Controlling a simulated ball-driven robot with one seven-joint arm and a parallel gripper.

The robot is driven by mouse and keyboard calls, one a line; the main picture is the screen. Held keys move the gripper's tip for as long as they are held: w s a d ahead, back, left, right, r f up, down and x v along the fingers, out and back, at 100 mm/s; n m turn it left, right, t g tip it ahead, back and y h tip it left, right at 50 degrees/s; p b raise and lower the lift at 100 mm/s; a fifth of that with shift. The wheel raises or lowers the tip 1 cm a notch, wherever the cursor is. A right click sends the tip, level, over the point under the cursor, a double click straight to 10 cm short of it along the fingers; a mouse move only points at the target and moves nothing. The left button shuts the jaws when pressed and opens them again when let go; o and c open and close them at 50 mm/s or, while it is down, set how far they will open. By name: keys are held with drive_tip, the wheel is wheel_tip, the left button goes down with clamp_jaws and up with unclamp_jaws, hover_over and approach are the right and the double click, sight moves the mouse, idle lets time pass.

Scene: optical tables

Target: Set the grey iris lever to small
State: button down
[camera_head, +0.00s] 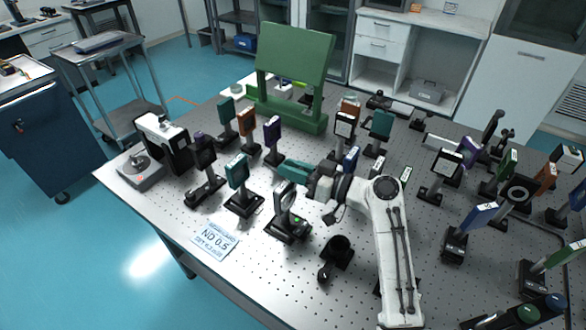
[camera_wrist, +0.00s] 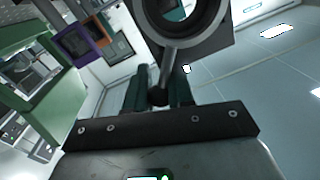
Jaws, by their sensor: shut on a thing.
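The iris shows in the wrist view as a dark grey ring (camera_wrist: 187,18) on a square plate. Its thin grey lever (camera_wrist: 167,68) runs down to a dark round knob between the teal fingers. My gripper (camera_wrist: 160,97) is shut on the lever at this knob; it also shows in the head view (camera_head: 284,166), reaching left above the table. In the head view a ring-shaped mount (camera_head: 284,197) stands just below my fingers; I cannot tell if this is the same iris. The lever is too small or hidden there.
A teal-faced mount (camera_head: 237,172) and a dark mount (camera_head: 203,155) stand to the left. Orange (camera_head: 247,121) and purple (camera_head: 271,131) mounts and a green panel (camera_head: 295,55) are behind. A label reading ND 0.5 (camera_head: 214,240) lies near the table's front edge.

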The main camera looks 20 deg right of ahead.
idle(0.3)
drive_tip(key=b, duration=0.1)
drive_tip(key=n+b, duration=0.1)
drive_tip(key=b, duration=0.1)
drive_tip(key=shift+s+a+f+n, duration=0.1)
drive_tip(key=shift+s+a+n, duration=0.15)
drive_tip(key=shift+a+n, duration=0.05)
drive_tip(key=n+b, duration=0.1)
drive_tip(key=a+n+b, duration=0.1)
drive_tip(key=b, duration=0.1)
drive_tip(key=shift+s+r, duration=0.25)
drive_tip(key=shift+s, duration=0.1)
drive_tip(key=shift+s+a+r+n+h+b, duration=0.3)
drive_tip(key=shift+n+b, duration=0.2)
drive_tip(key=shift+b, duration=0.25)
drive_tip(key=shift+w+r, duration=0.1)
drive_tip(key=c, duration=1)
unclamp_jaws()
drive_tip(key=b+v, duration=0.1)
drive_tip(key=v, duration=0.9)
drive_tip(key=shift+s+d, duration=0.25)
drive_tip(key=shift+d, duration=0.1)
